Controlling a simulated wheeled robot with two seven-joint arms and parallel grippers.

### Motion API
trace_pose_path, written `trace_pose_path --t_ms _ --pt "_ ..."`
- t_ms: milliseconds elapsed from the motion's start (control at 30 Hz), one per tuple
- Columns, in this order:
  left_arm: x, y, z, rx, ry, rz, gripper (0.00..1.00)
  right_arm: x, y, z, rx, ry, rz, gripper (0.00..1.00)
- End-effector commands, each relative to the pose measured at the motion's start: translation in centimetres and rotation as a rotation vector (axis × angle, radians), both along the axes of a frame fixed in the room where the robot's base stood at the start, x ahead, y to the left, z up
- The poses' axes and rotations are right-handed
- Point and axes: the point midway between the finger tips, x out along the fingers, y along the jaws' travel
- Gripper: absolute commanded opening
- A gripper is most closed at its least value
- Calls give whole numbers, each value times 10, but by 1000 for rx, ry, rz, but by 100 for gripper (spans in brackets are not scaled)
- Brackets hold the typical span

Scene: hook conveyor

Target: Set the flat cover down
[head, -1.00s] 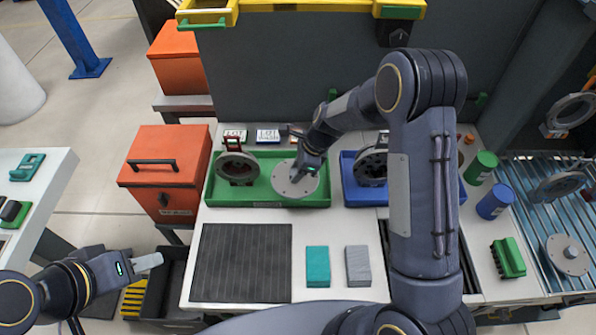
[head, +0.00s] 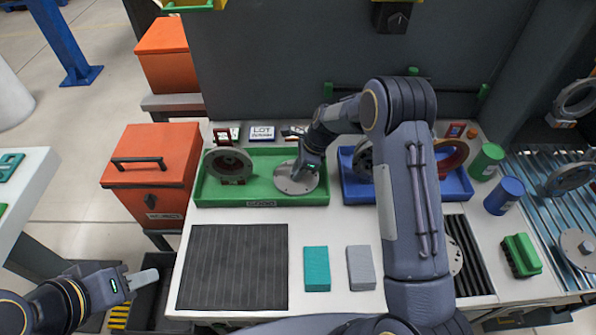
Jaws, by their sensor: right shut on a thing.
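The flat cover (head: 293,183) is a round grey metal disc in the right half of the green tray (head: 262,201). My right gripper (head: 305,172) reaches down over its upper right part and is shut on it. The fingertips are partly hidden by the wrist, and I cannot tell whether the disc rests fully on the tray floor. A dark ring-shaped part (head: 228,165) stands in the left half of the same tray, apart from the disc. My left gripper (head: 142,280) is at the lower left, away from the table; its fingers look close together but their gap is unclear.
A blue tray (head: 353,190) with ring parts stands to the right, partly behind my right arm. A dark ribbed mat (head: 233,266), a teal block (head: 316,268) and a grey block (head: 360,267) lie in front. An orange bin (head: 152,175) is left; a roller conveyor (head: 545,205) is right.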

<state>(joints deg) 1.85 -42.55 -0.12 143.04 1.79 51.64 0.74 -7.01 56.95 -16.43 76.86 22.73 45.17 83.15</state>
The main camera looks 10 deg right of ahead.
Motion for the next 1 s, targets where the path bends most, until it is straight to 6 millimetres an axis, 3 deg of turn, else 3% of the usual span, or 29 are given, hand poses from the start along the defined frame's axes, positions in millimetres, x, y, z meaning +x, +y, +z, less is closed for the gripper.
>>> trace_pose_path --t_ms 200,233,400,767,1000 --pt "0 0 -2 0 -1 0 36 0 0 -2 1 -1 1 0" --pt "0 0 -1 0 0 0 36 0 0 -3 0 0 0 32" --pt "0 0 -1 0 0 0 36 0 0 -2 0 0 0 51" --pt "0 0 0 0 -1 0 36 0 -1 5 0 -2 0 51" --pt "0 0 -6 0 0 0 36 -2 -18 46 -1 -8 0 51"
